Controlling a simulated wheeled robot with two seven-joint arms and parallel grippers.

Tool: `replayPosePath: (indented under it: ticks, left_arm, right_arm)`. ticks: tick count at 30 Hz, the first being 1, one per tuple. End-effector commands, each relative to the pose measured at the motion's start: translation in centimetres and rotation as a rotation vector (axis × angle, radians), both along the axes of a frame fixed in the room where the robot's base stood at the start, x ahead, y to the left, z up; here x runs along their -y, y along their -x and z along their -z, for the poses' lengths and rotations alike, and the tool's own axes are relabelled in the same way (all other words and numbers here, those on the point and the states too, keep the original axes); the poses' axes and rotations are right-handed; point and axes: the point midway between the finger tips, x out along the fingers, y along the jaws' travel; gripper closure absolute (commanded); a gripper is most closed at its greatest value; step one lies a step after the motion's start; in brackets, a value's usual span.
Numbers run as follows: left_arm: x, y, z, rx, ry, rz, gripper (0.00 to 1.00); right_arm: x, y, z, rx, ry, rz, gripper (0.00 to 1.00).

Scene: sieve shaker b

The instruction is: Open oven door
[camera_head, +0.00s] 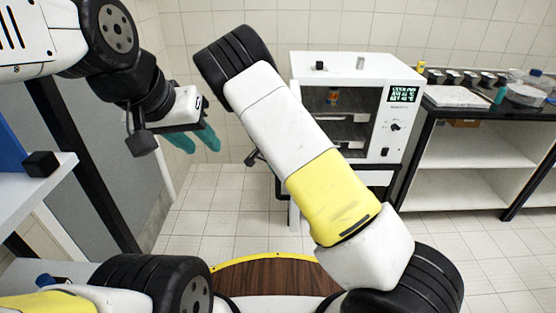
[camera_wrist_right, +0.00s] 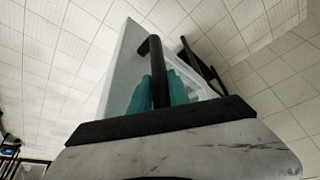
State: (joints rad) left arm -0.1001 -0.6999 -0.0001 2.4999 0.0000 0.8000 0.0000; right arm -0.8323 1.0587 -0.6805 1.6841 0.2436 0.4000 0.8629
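The oven (camera_head: 350,65) is a white box with a dark window (camera_head: 318,98) and a lit display at its right. My right arm crosses in front of its left side and hides part of the door. In the right wrist view a black bar handle (camera_wrist_right: 158,60) stands out from the white oven. The teal fingers of my right gripper (camera_wrist_right: 160,92) lie on either side of this bar and appear closed against it. The right fingers are hidden in the head view. My left gripper (camera_head: 194,138) hangs at upper left, its teal fingers apart and empty, away from the oven.
A dark-topped bench (camera_head: 480,106) with white shelves stands right of the oven, with several items on top. A white shelf (camera_head: 30,185) with a blue object is at the far left, near a grey panel (camera_head: 105,150). Tiled floor (camera_head: 210,205) is clear before the oven.

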Motion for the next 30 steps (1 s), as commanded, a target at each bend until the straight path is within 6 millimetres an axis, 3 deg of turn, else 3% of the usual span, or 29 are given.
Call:
replayPosePath:
  ticks: [16,17,20,30]
  left_arm:
    - [0.00,0.01,0.01,0.000,0.000,0.000,0.64]
    - [0.00,0.01,0.01,0.000,0.000,0.000,0.64]
    - [0.00,0.00,0.00,0.000,0.000,0.000,0.64]
    - [0.00,0.01,0.01,0.000,0.000,0.000,0.64]
  right_arm:
    - [0.14,-0.27,0.00,0.002,0.003,-0.003,1.00]
    - [0.14,-0.27,0.00,0.002,0.003,-0.003,0.74]
    - [0.13,-0.26,0.01,0.002,0.003,-0.003,0.57]
    - [-0.02,-0.13,-0.30,0.002,0.001,-0.002,0.57]
